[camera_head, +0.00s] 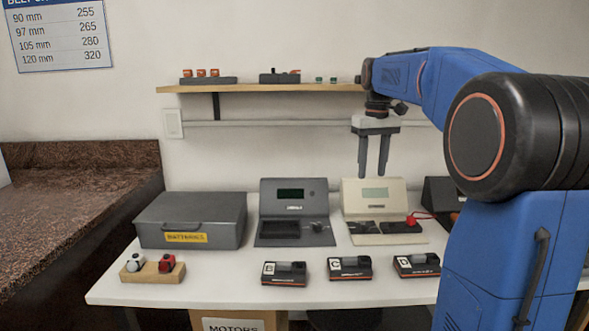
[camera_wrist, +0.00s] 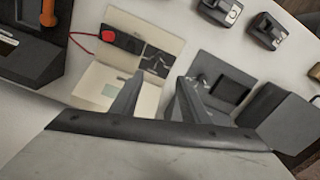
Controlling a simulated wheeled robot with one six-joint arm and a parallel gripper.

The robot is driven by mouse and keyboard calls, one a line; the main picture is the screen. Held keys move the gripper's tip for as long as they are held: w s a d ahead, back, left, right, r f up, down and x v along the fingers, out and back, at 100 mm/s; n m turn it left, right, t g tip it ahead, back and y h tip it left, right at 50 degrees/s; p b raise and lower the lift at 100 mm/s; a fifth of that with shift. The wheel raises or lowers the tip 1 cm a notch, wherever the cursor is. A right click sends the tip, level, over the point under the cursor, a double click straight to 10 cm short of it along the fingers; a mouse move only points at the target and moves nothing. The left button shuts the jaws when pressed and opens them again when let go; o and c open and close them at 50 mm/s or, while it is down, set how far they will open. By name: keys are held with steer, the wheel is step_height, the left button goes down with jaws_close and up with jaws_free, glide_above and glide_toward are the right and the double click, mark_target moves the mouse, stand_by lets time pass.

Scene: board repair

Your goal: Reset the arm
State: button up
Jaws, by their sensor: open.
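My gripper (camera_head: 373,172) hangs from my blue arm, fingers pointing down, in front of the wall. It is open and empty, above the back of a beige instrument (camera_head: 372,193). In the wrist view the two fingers (camera_wrist: 155,98) are spread with nothing between them. The beige instrument there (camera_wrist: 137,22) lies beyond the fingertips, with a red knob (camera_wrist: 109,36) and a red wire on it. The gripper appears apart from everything on the table.
A dark grey instrument (camera_head: 293,187) and a grey batteries case (camera_head: 192,218) stand left on the white table (camera_head: 225,290). Several black modules (camera_head: 285,273) line the front. A wooden block (camera_head: 148,276) holds red and white parts. A shelf (camera_head: 300,88) with small parts hangs behind. A board is partly hidden by my arm.

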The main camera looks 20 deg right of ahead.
steer(key=s+a+f+t, duration=0.1)
steer(key=s+a+f, duration=0.3)
steer(key=s, duration=0.3)
steer(key=s+a+f+t, duration=0.1)
steer(key=s+a+f, duration=0.3)
steer(key=s, duration=0.4)
steer(key=s+a+f+t, duration=0.1)
steer(key=s+a+f, duration=0.3)
steer(key=s, duration=0.3)
steer(key=shift+s+a+f, duration=0.15)
steer(key=shift+s+a, duration=0.05)
steer(key=shift+a, duration=0.25)
steer(key=shift+s+a+f, duration=0.15)
steer(key=shift+s+a, duration=0.05)
steer(key=shift+a, duration=0.2)
steer(key=s+a+f+t, duration=0.1)
steer(key=s+a+f, duration=0.1)
steer(key=s+f, duration=0.5)
steer(key=shift+s+a+f+t, duration=0.15)
steer(key=shift+s+f+t, duration=0.2)
steer(key=shift+f, duration=0.45)
